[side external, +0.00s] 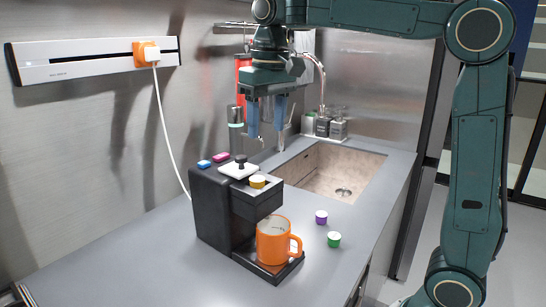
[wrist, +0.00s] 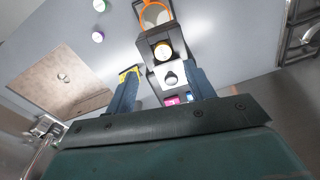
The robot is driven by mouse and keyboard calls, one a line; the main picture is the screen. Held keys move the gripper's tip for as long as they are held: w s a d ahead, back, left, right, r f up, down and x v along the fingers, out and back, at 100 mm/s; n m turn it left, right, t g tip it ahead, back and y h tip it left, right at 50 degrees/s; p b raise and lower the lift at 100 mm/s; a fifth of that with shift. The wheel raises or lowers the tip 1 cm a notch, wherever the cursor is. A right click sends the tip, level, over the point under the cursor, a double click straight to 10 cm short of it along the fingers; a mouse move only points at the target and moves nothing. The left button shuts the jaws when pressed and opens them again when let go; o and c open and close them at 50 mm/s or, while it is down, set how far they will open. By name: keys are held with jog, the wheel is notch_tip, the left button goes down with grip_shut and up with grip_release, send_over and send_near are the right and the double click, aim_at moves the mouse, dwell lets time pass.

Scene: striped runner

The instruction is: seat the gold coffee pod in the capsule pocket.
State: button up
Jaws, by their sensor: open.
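The gold coffee pod (side external: 257,181) sits upright at the capsule pocket (side external: 266,188) in the top of the black coffee machine's front head. My gripper (side external: 266,141) is above the machine, fingers pointing down, apart from the pod. It is open, with nothing visible between its fingers in the wrist view (wrist: 161,72).
An orange mug (side external: 272,243) stands on the machine's drip tray. A white lid with a black knob (side external: 240,166) is behind the pod. Purple (side external: 321,217) and green (side external: 334,239) pods stand right on the counter. The sink (side external: 335,172) is behind; the front counter is clear.

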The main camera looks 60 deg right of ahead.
jog(key=s+f+t, duration=0.1)
jog(key=s+f, duration=0.2)
jog(key=s, duration=0.3)
jog(key=s+a+f+n+t, duration=0.1)
jog(key=s+f+t, duration=0.1)
jog(key=s+f, duration=0.2)
jog(key=s+f+n+t, duration=0.1)
jog(key=s+f, duration=0.3)
jog(key=s, duration=0.6)
jog(key=shift+a+t, duration=0.15)
jog(key=shift+t, duration=0.25)
